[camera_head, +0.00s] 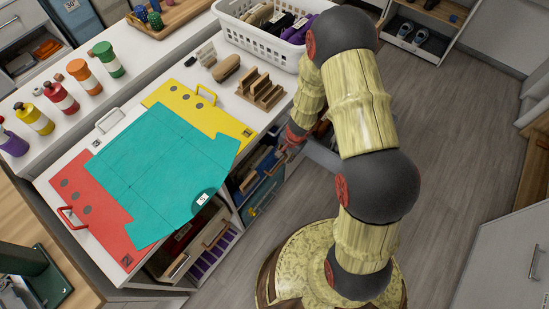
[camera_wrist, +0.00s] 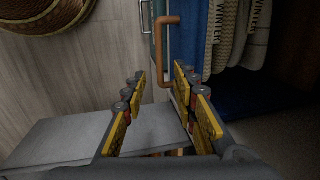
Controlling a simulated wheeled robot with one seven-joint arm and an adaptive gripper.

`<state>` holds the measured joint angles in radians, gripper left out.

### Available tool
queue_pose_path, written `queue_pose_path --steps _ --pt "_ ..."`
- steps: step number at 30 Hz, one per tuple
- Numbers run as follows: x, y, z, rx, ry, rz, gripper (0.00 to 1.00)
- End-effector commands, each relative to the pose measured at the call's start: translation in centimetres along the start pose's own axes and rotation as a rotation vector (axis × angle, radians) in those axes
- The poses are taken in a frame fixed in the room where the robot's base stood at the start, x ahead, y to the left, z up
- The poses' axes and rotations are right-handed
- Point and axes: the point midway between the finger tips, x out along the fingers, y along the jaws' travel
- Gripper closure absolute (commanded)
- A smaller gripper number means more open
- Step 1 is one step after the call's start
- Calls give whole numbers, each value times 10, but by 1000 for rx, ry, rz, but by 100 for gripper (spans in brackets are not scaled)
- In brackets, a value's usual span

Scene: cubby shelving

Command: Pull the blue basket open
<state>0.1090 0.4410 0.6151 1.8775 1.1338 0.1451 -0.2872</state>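The blue basket (camera_head: 262,199) sits in the cubby shelving under the counter's front edge, with items inside. In the wrist view its blue inside (camera_wrist: 250,92) shows at right, with folded knit pieces marked "WINTER" (camera_wrist: 228,30). An orange-brown bar handle (camera_wrist: 165,52) stands out from its front edge, at the top middle. My gripper (camera_wrist: 159,76) is open, its two yellow-padded fingers apart, with the handle in the gap around the fingertips. I see no clear contact. In the head view my arm partly hides my gripper (camera_head: 288,148) beside the shelving front.
Other cubbies with bins (camera_head: 205,240) lie to the left. A grey flat panel (camera_wrist: 65,142) is close below my left finger. Floor at right is open.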

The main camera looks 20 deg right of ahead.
Motion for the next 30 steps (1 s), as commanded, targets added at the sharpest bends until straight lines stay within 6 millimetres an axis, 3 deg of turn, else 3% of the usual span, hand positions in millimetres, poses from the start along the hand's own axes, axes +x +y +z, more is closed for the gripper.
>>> queue_pose_path --steps 15,28,30 --pt "69 0 0 0 0 0 71" --pt "77 0 0 1 0 0 71" --pt "77 0 0 1 0 0 75"
